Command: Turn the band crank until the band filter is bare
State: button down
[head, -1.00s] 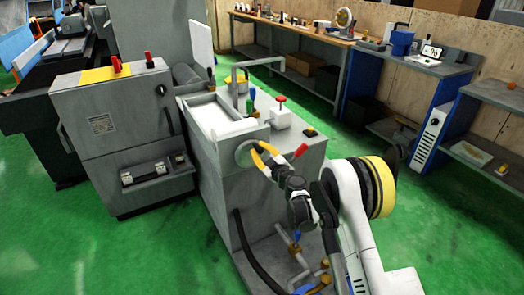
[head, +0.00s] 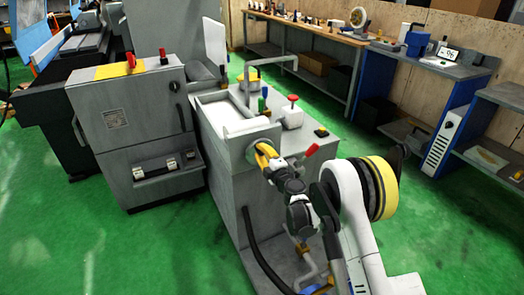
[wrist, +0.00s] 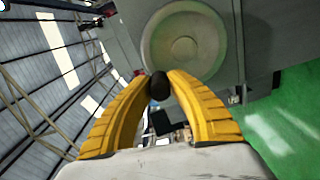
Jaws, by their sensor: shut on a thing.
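The band crank (wrist: 184,46) shows in the wrist view as a round grey disc on a grey housing, with a small dark knob (wrist: 159,86) in front of its lower edge. My gripper (wrist: 160,82) has its yellow fingertips shut on this knob, one on each side. In the head view my gripper (head: 265,153) is at the end face of the grey tank and partly covers the crank disc. The pale trough on top of the tank (head: 222,110) appears to be where the band filter lies; its surface is too small to judge.
A grey cabinet (head: 130,130) with red knobs stands left of the tank. A red-topped valve (head: 292,113) and a red handle (head: 312,150) are on the tank's right part. A black hose (head: 262,255) runs down its front. Green floor is free at front left.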

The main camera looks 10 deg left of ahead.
jog(key=shift+n, duration=0.4)
jog(key=c, duration=1.2)
grip_release()
jog(key=shift+f, duration=0.1)
jog(key=shift+c, duration=0.2)
jog(key=v, duration=1.2)
